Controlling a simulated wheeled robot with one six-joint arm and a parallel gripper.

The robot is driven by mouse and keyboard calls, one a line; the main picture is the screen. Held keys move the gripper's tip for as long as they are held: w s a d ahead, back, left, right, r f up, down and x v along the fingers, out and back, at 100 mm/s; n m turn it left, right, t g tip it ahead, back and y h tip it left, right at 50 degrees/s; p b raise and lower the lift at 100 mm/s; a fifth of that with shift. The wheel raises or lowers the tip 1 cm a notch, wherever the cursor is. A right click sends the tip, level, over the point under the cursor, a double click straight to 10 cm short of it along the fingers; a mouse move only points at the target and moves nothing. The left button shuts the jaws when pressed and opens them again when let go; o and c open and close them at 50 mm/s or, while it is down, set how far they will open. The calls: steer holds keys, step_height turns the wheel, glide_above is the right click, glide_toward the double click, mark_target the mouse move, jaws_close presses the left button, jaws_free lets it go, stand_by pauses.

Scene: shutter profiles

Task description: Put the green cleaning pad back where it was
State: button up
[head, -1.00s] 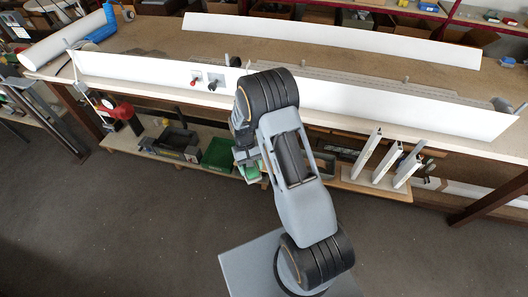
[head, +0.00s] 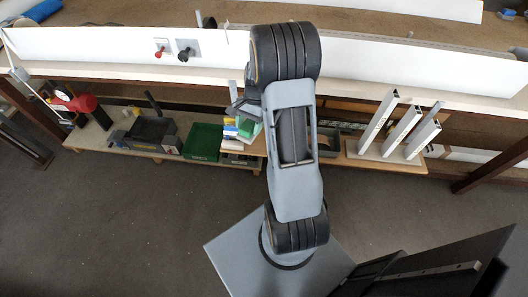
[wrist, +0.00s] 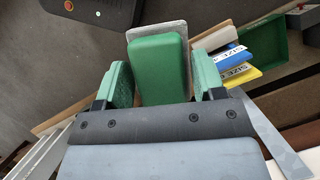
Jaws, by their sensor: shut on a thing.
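The green cleaning pad (wrist: 158,68) is a green block with a pale grey layer along its far edge. In the wrist view it sits between the two green-faced fingers of my gripper (wrist: 163,78), which is shut on it. In the head view my gripper is mostly hidden behind my arm; a bit of green shows at its left, and I cannot tell there pad from finger. Beyond the pad in the wrist view are a white, a blue (wrist: 232,58) and a yellow (wrist: 240,74) piece, two of them lettered "SIZE". They look apart from the pad.
A green bin (head: 203,141) and a dark grey bin (head: 152,132) stand on the low shelf, left of my gripper. Upright white profiles (head: 404,128) stand to the right. A long white profile (head: 110,45) runs along the bench above. The floor in front is clear.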

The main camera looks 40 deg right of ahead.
steer(key=s+d+f+m+t+b, duration=0.55)
steer(key=s+d+m+b, duration=0.35)
steer(key=m+b, duration=0.5)
steer(key=shift+h, duration=0.4)
steer(key=w+f+b, duration=0.1)
steer(key=w+f, duration=0.2)
steer(key=w, duration=0.1)
steer(key=w+d+f+b, duration=0.1)
steer(key=w+f, duration=0.2)
steer(key=w, duration=0.2)
steer(key=w+d+f+b, duration=0.1)
steer(key=w+f, duration=0.2)
steer(key=w, duration=0.2)
steer(key=shift+f, duration=0.2)
steer(key=shift+w+f, duration=0.15)
steer(key=shift+f, duration=0.2)
steer(key=shift+w+f+b, duration=0.2)
steer(key=shift+f+b, duration=0.45)
steer(key=shift+f, duration=1.05)
steer(key=shift+f, duration=0.1)
steer(key=o, duration=0.8)
steer(key=shift+o, duration=0.2)
